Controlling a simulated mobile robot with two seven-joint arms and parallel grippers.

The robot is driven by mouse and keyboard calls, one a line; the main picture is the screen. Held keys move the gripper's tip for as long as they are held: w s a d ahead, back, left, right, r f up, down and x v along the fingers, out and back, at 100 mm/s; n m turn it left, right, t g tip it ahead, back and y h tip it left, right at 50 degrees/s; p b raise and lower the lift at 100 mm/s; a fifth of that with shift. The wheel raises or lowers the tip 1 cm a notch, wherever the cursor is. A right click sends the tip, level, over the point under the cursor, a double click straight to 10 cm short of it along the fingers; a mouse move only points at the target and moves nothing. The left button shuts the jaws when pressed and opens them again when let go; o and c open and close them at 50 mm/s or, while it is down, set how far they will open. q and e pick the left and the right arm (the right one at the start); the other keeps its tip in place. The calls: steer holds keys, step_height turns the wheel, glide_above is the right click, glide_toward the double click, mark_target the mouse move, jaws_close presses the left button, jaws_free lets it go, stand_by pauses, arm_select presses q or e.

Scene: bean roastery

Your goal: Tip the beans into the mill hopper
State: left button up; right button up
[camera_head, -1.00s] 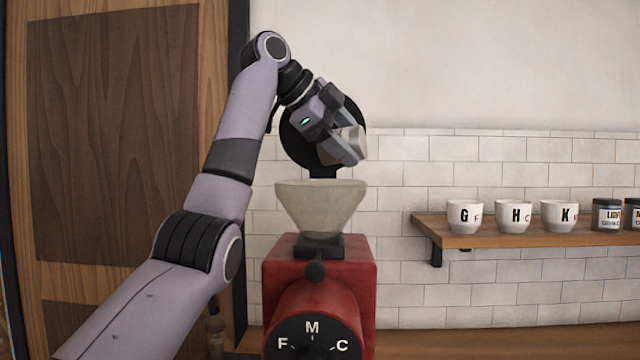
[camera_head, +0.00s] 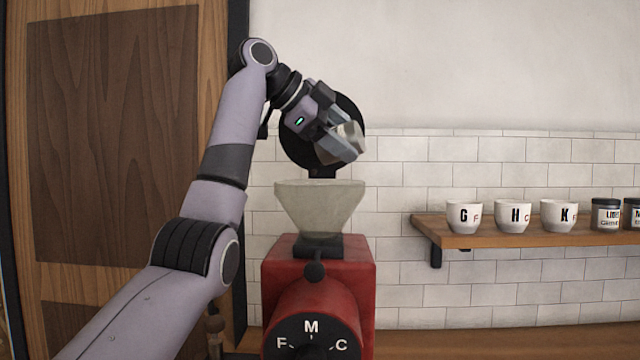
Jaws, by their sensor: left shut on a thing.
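The red mill (camera_head: 318,265) stands in the middle, with a dial marked F, M and C on its front. Its pale, see-through hopper (camera_head: 320,205) sits on top. A round black lid (camera_head: 293,140) stands upright behind the hopper's mouth. My left gripper (camera_head: 344,149) is above the hopper, shut on a small metallic cup (camera_head: 350,137). The cup is tilted, and the gripper's fingers hide part of it. I cannot see any beans in the cup, in the air or in the hopper. My right gripper is not in view.
A wooden shelf (camera_head: 540,234) on the right holds white cups (camera_head: 513,216) lettered G, H and K, and dark jars (camera_head: 606,215). A wooden door (camera_head: 115,130) is behind my arm on the left. The space between hopper and shelf is free.

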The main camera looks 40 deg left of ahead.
arm_select(q)
steer(key=shift+s+a+r+n+t+h, duration=0.2)
steer(key=shift+a+n+t+h, duration=0.1)
steer(key=shift+a+h, duration=0.15)
stand_by(0.6)
steer(key=shift+a, duration=0.1)
stand_by(0.3)
steer(key=shift+b, duration=0.3)
steer(key=shift+r, duration=0.1)
